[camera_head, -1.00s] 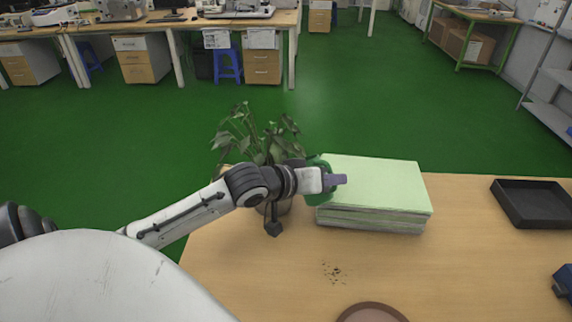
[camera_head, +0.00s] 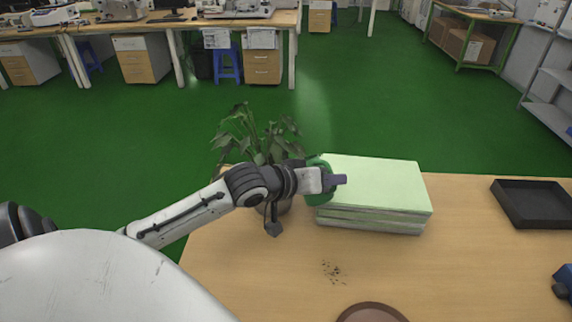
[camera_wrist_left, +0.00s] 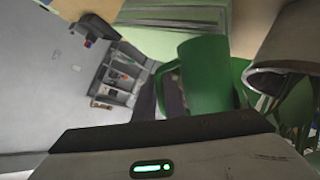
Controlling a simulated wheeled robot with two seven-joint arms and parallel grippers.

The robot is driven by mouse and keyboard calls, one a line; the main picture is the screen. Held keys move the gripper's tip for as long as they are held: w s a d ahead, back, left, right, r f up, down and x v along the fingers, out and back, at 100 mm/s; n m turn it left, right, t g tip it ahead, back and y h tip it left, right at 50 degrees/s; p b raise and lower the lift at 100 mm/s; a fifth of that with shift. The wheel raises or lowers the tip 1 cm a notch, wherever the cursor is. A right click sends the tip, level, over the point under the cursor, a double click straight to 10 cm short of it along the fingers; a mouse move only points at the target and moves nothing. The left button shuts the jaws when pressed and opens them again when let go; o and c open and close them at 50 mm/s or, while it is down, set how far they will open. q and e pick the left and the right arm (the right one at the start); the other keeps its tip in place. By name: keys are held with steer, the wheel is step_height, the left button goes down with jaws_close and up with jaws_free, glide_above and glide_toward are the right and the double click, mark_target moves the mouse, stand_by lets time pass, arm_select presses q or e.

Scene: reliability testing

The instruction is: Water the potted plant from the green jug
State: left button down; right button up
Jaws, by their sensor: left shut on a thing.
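The potted plant (camera_head: 252,135) stands at the table's back left edge, its leaves rising behind my left arm. Its pot (camera_wrist_left: 287,42) shows pale grey in the left wrist view, with leaves beside its rim; in the head view my arm hides most of it. My left gripper (camera_head: 333,181) is shut on the green jug (camera_head: 317,188) and holds it just right of the plant. The jug also shows large in the left wrist view (camera_wrist_left: 206,76), close to the pot. Its exact tilt and any water are unclear. My right gripper is not in view.
A pale green-topped stack (camera_head: 378,184) lies close right of the jug. A black tray (camera_head: 534,206) and a dark blue object (camera_head: 563,283) are at right. Dark crumbs (camera_head: 333,272) and a brown round dish (camera_head: 372,313) are at front. The table's middle right is clear.

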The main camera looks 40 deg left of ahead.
arm_select(q)
steer(key=d+f+m+y, duration=0.2)
steer(key=d+m+y, duration=0.1)
steer(key=d+m, duration=0.1)
steer(key=shift+d+f+t+y+b, duration=0.3)
steer(key=shift+d+f+t+b, duration=0.15)
steer(key=shift+d, duration=0.4)
steer(key=shift+s+r, duration=0.1)
stand_by(1.6)
